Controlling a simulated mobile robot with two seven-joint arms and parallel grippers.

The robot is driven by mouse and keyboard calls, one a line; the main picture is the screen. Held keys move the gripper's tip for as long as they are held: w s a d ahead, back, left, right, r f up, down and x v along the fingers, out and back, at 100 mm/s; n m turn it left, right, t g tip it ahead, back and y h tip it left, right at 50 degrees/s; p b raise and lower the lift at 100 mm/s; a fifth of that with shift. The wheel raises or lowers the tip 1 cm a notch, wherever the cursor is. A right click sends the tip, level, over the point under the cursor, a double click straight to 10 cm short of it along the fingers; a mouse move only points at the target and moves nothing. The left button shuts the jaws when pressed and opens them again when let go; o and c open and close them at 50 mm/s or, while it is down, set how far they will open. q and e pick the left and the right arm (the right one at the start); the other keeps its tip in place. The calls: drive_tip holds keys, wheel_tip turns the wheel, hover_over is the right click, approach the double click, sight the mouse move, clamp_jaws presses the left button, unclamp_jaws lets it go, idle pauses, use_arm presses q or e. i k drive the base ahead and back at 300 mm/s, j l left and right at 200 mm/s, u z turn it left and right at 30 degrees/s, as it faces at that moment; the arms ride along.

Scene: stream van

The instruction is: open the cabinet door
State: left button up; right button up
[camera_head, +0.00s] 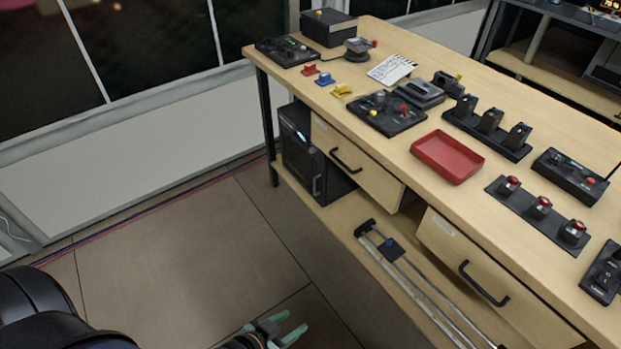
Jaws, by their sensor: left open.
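A small black cabinet (302,152) stands on the lower shelf of the wooden desk, at its left end beside a drawer. Its front door is shut and carries a dark vertical handle (317,186) near the right edge. My left gripper (286,332) has pale green fingertips and is at the bottom of the view. It is open and empty, over the floor, well apart from the cabinet. My right gripper is not in view.
The desk (386,151) has two drawers with black handles, one left (349,163) and one right (478,278). A rail device (408,270) lies on the lower shelf. A red tray (447,157) and several control boxes cover the top. The floor before the cabinet is clear.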

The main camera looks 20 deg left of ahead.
sight(320, 197)
drive_tip(key=i+j, duration=0.15)
drive_tip(key=j, duration=0.3)
drive_tip(key=i+j+z, duration=0.1)
drive_tip(key=j, duration=0.3)
drive_tip(key=i+j, duration=0.2)
drive_tip(key=j, duration=0.25)
drive_tip(key=i+j+z, duration=0.1)
drive_tip(key=j, duration=0.35)
drive_tip(key=i+j, duration=0.15)
drive_tip(key=j, duration=0.3)
drive_tip(key=i+j+z, duration=0.1)
drive_tip(key=j, duration=0.4)
drive_tip(key=i+j, duration=0.15)
drive_tip(key=j, duration=0.3)
drive_tip(key=i+j+z, duration=0.1)
drive_tip(key=j, duration=0.35)
